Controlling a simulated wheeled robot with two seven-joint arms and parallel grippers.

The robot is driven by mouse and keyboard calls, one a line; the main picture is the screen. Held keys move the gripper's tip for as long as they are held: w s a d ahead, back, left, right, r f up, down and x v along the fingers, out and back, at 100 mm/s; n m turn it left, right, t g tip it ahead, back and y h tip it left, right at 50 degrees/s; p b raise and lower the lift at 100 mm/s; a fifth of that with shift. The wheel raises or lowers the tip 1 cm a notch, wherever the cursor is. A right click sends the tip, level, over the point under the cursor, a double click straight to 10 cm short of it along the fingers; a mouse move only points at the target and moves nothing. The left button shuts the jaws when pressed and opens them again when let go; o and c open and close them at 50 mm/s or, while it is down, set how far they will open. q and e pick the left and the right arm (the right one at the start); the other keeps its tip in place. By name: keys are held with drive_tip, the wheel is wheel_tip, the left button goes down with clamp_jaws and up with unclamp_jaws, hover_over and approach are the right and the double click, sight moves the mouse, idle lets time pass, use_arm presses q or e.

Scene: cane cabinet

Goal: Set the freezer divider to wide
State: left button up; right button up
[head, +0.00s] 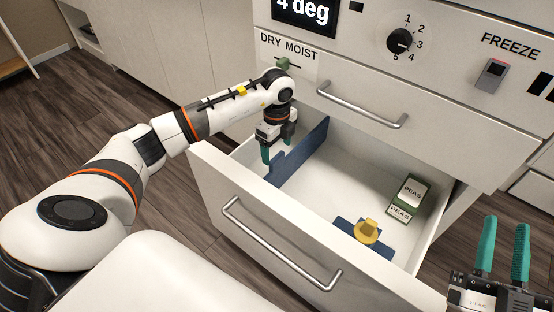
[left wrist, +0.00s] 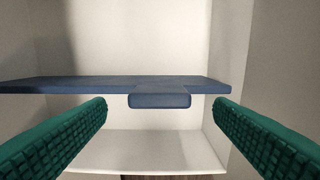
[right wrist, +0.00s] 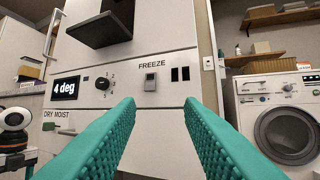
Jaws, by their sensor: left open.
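The freezer drawer (head: 262,222) is pulled open. A blue divider (head: 305,150) stands upright across its left part; in the left wrist view the divider (left wrist: 60,85) shows as a blue bar with a small tab (left wrist: 160,98). My left gripper (head: 277,155) reaches down into the drawer at the divider's left end. Its green fingers (left wrist: 160,120) are open, with the tab between them and apart from both. My right gripper (head: 503,245) is open and empty, right of the drawer; its fingers (right wrist: 158,125) point toward the cabinet front.
A green PEAS box (head: 408,195) and a yellow knobbed thing on a blue piece (head: 367,231) are in the drawer's right part. The closed drawer (head: 350,85) above has a bar handle. A dial (head: 400,40) and a FREEZE switch (head: 491,74) are on the panel.

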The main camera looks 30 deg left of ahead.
sight(277, 156)
use_arm(q)
wheel_tip(277, 156, down, 4)
drive_tip(key=shift+r+b, duration=0.1)
drive_tip(key=shift+b, duration=0.5)
drive_tip(key=shift+f, duration=0.3)
use_arm(e)
drive_tip(key=shift+s+d+r+t+y, duration=0.1)
drive_tip(key=shift+s+r+t+y, duration=0.3)
drive_tip(key=shift+s+r+t, duration=0.65)
drive_tip(key=shift+s+d+r+t+y, duration=0.1)
drive_tip(key=shift+s+r+t+y, duration=0.3)
drive_tip(key=shift+s+r+t, duration=0.6)
drive_tip(key=shift+w+r, duration=0.2)
drive_tip(key=shift+r, duration=0.05)
use_arm(q)
drive_tip(key=c, duration=1.4)
